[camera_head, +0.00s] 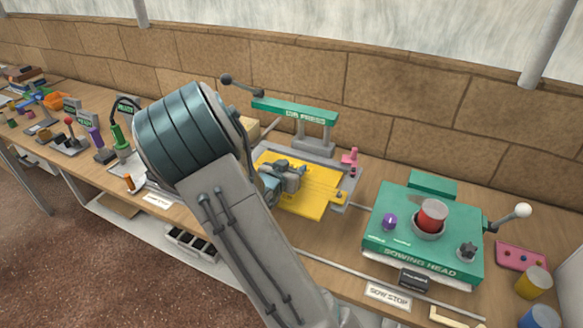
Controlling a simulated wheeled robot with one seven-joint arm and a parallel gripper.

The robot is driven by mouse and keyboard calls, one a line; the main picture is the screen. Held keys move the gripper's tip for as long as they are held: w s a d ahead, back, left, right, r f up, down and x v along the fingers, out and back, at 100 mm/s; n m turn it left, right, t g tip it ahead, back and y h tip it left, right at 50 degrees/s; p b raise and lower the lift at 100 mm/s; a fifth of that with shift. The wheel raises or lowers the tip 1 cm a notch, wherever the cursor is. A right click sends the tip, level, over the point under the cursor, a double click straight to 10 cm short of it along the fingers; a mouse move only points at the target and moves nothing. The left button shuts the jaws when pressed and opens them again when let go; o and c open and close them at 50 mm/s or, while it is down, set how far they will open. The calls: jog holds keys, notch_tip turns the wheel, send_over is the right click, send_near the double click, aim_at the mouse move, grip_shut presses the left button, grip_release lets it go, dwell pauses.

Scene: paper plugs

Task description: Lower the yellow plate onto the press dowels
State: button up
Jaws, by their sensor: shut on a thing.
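The yellow plate (313,203) lies flat or nearly flat over the grey bed (347,187) of the press, in the middle of the view. My gripper (287,178) is over the plate's middle and is shut on it; the grip itself is partly hidden by the gripper's own body. The press (296,112) has a green top bar lettered as a press and stands behind the plate. I cannot make out the dowels, nor whether the plate touches the bed. My arm hides the plate's left part.
A green sowing head (425,235) with a red cylinder (432,216) stands to the right. A pink piece (350,157) is beside the press bed. A dark-knobbed lever (242,86) sticks out left of the press bar. Tools and small items crowd the bench's left.

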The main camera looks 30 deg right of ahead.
jog(key=shift+f, duration=0.1)
jog(key=o, duration=1.3)
jog(key=shift+c, duration=0.2)
jog(key=v, duration=1.3)
jog(key=shift+s+a+p, duration=0.3)
